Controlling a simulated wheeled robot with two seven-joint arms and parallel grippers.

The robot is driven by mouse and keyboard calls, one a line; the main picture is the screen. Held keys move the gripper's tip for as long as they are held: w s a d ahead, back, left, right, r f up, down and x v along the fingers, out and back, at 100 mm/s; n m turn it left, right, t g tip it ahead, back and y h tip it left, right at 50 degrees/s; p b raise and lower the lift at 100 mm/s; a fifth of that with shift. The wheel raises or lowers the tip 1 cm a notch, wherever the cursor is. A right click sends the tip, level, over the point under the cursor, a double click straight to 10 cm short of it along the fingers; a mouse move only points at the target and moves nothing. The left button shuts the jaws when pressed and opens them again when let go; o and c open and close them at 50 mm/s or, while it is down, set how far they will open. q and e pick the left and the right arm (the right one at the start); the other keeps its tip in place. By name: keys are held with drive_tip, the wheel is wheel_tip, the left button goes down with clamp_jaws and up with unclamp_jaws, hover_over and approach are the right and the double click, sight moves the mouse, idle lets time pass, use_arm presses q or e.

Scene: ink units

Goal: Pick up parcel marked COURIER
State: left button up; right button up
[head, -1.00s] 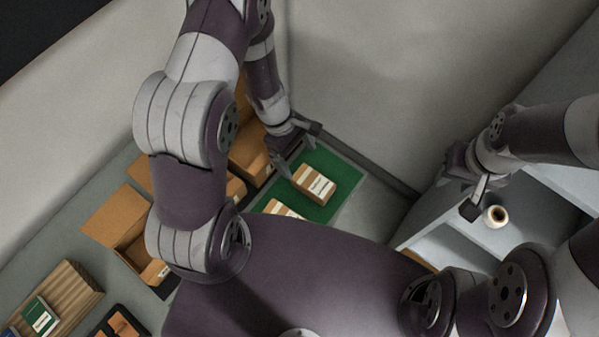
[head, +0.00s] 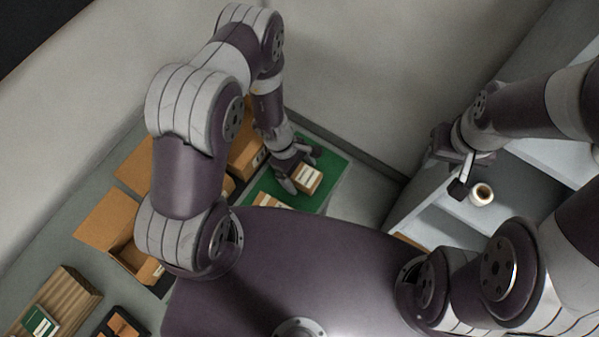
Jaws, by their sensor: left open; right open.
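A small brown parcel (head: 308,179) with a white label lies on the green mat (head: 327,165). The print on its label is too small to read. A second labelled parcel (head: 270,201) lies nearer on the mat, partly hidden by my body. I cannot tell which one is marked COURIER. My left gripper (head: 301,169) is open and low at the first parcel, its fingers at the parcel's edges. I cannot tell whether they touch it. My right gripper (head: 452,172) is open and empty above the grey shelf unit, at the right.
Open cardboard boxes (head: 108,222) stand left of my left arm. A ribbed wooden rack (head: 72,291) with a green packet (head: 39,321) is at the lower left. A pale roll (head: 481,194) stands on the grey shelf (head: 517,187). A wall rises behind the mat.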

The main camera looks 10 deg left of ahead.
use_arm(q)
drive_tip(key=shift+f+b, duration=0.25)
drive_tip(key=shift+b, duration=0.1)
idle(0.3)
drive_tip(key=c, duration=1.2)
